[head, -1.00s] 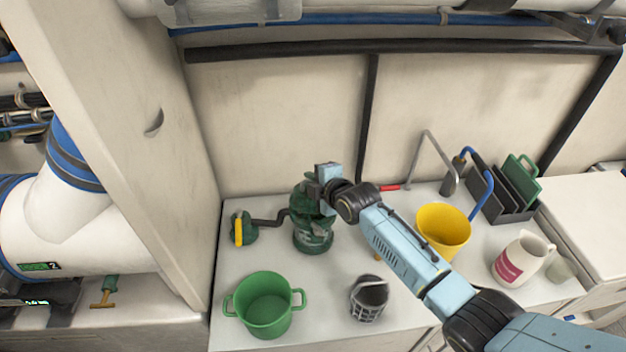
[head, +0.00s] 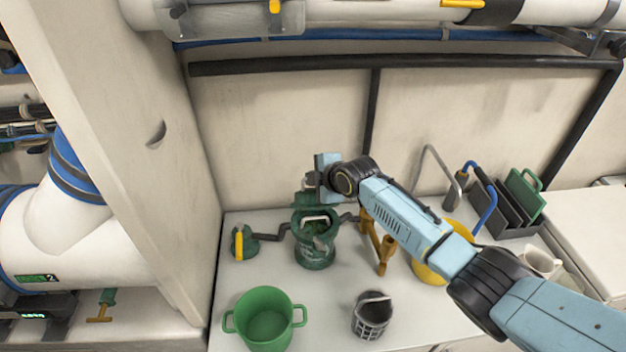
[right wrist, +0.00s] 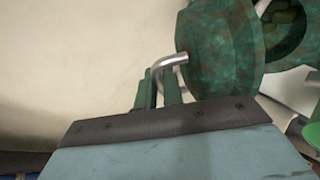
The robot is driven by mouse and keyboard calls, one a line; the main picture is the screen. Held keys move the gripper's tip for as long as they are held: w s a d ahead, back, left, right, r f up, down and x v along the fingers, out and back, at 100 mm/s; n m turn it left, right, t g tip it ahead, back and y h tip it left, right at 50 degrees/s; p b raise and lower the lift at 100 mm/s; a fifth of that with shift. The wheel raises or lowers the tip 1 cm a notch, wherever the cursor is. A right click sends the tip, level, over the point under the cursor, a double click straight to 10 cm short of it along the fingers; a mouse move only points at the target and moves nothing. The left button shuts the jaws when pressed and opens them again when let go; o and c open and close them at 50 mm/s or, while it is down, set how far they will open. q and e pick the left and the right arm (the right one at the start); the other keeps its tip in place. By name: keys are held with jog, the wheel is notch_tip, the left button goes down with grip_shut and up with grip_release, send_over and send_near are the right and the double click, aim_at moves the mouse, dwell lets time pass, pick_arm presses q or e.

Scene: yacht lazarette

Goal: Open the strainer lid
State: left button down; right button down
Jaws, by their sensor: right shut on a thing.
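The green strainer (head: 315,250) stands on the white counter with its top open. A metal handle and some green matter show inside its mouth. The strainer's mouth also shows at the upper right of the right wrist view (right wrist: 285,28). The green mottled lid (right wrist: 220,48) is swung up, tilted on edge behind the mouth; in the head view the lid (head: 303,199) is partly hidden by my gripper. My right gripper (head: 314,187) is shut on the lid's bent metal handle (right wrist: 168,64), above and behind the strainer. My left gripper is not in view.
A green two-handled tub (head: 265,320) and a grey basket (head: 371,318) stand at the front. A yellow-handled valve (head: 240,242) is left of the strainer. A brass-coloured fitting (head: 383,255), a yellow bucket (head: 430,268) and a white jug (head: 540,262) are to the right, partly behind my arm.

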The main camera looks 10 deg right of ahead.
jog(key=shift+r, duration=0.1)
jog(key=c, duration=1.8)
grip_release()
jog(key=shift+s+d+r, duration=0.2)
jog(key=shift+s+r, duration=0.05)
jog(key=shift+s, duration=0.05)
jog(key=p+v, duration=0.2)
jog(key=v, duration=1)
jog(key=shift+s+r, duration=0.15)
jog(key=shift+s, duration=0.05)
